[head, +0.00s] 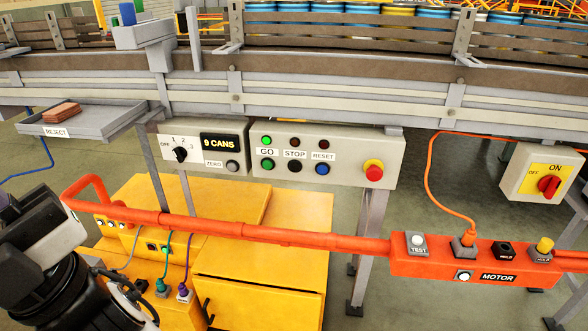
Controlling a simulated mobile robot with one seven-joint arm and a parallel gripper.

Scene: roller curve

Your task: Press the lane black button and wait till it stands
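A control panel (335,143) hangs under the conveyor in the head view. Its black button (295,166) sits below the STOP label, between the green GO button (267,164) and the blue RESET button (322,169). The lamp above GO is bright green; those above STOP and RESET are dark red. Another black button (502,249) is on the orange MOTOR box (430,266). The conveyor lane (345,38) carries blue and yellow cans behind its rails. The end of my arm, with my gripper (45,235), is at the lower left, apart from the panel; its fingers cannot be made out.
An orange tube (270,238) crosses in front below the panel. Left of the panel are a selector box (205,148) reading 9 CANS and a reject tray (90,120) with brown pieces. A red emergency button (373,170) and a switch box (540,172) are to the right.

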